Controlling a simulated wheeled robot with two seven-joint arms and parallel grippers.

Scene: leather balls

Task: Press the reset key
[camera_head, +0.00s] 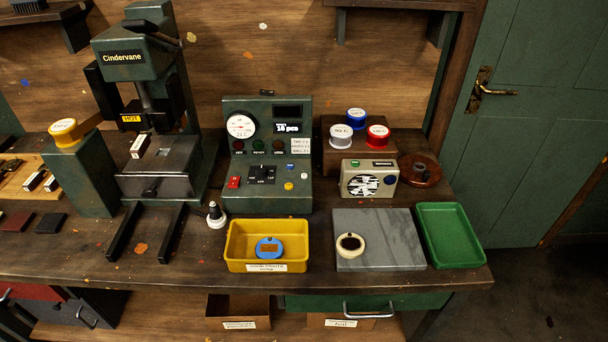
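A green control box (265,200) stands on the workbench, right of the press. It carries a round white dial (241,125), a small display (288,127) reading what looks like "15 pcs", and a row of lamps. On its sloped lower face are a red key (234,182), black switches (262,173), a yellow button (289,186), a small blue button (287,167) and a pale button (304,175). The lettering by these is too small to read, so I cannot tell which is the reset key. Neither of my grippers is in view.
A green press (155,185) marked Cindervane stands left. A yellow tray (235,245) holding a blue round device (269,248), a grey slab (385,225) and a green tray (450,235) line the front. A radio (369,180) and coloured spools stand right of the box.

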